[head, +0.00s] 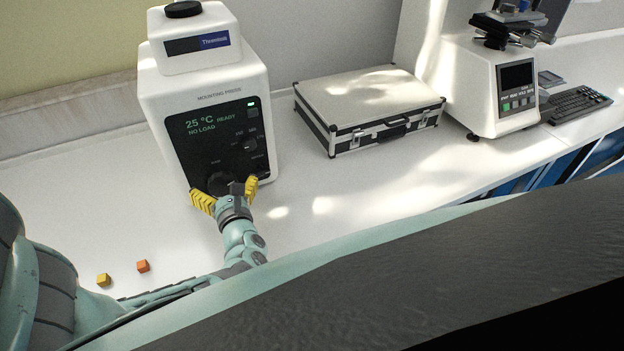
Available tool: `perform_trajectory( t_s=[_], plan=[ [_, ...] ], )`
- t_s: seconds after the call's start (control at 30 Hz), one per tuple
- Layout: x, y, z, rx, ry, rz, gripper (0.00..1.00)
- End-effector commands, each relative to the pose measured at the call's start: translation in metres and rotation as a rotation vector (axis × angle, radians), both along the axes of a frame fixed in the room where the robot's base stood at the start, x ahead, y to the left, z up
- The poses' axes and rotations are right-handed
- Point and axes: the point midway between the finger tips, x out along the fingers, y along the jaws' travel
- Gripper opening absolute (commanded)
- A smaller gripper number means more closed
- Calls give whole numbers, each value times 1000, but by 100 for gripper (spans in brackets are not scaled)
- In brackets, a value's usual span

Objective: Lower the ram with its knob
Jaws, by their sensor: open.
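The white mounting press (155,95) stands at the back left of the bench. Its dark front panel (190,150) shows "25 °C READY" and "NO LOAD". A large dark knob (219,181) sits low on the panel under a small label that seems to read "RAM"; smaller knobs are to its right. My gripper (224,190) has yellow fingers, spread open, one to the left and one to the right of the large knob. Its wrist hides the lower part of the knob. I cannot tell whether the fingers touch it.
A silver case (370,100) lies closed right of the press. A white tester (470,85) with a screen and a black keyboard (575,104) stand farther right. A yellow cube (103,280) and an orange cube (143,266) lie at the front left. The bench between press and case is clear.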

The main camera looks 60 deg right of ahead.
Motion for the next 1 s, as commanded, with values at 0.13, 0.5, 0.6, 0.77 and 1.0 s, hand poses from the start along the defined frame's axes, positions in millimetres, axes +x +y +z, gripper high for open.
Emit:
perform_trajectory(
  t_s=[0.13, 0.5, 0.6, 0.77, 1.0],
  plan=[
    [5, -5, 0, 0, 0, -4, 100],
    [8, -7, 0, 0, 2, -4, 100],
    [8, -7, 0, 0, 2, -4, 90],
    [8, -7, 0, 0, 2, -4, 74],
    [8, -6, 0, 0, 2, -3, 49]
  ],
)
